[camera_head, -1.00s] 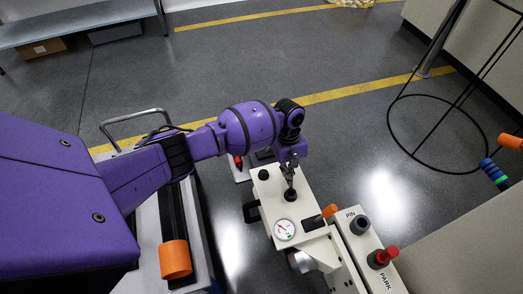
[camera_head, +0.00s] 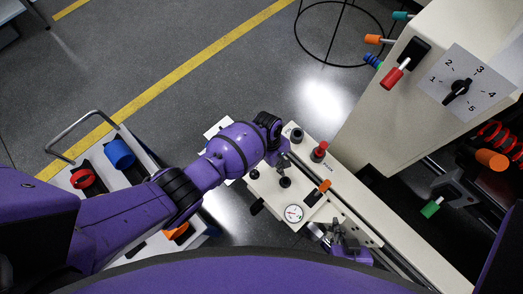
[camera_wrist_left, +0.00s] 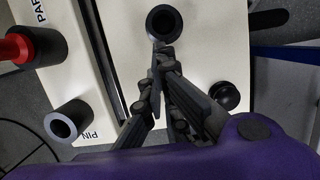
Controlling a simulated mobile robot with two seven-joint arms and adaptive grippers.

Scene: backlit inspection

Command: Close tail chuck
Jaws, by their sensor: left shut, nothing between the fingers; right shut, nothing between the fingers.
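My left gripper (camera_head: 284,164) is shut and empty just above the box. In the left wrist view its fingertips (camera_wrist_left: 163,62) are close to a black round socket-like knob (camera_wrist_left: 163,22), left of a black ball knob (camera_wrist_left: 225,95); contact is unclear. My right gripper (camera_head: 343,236) is shut and empty beside the box's lower end.
A cream machine housing (camera_head: 385,120) with a numbered dial (camera_head: 458,90) stands at the right. A cart (camera_head: 110,180) is at the left. Floor is open beyond.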

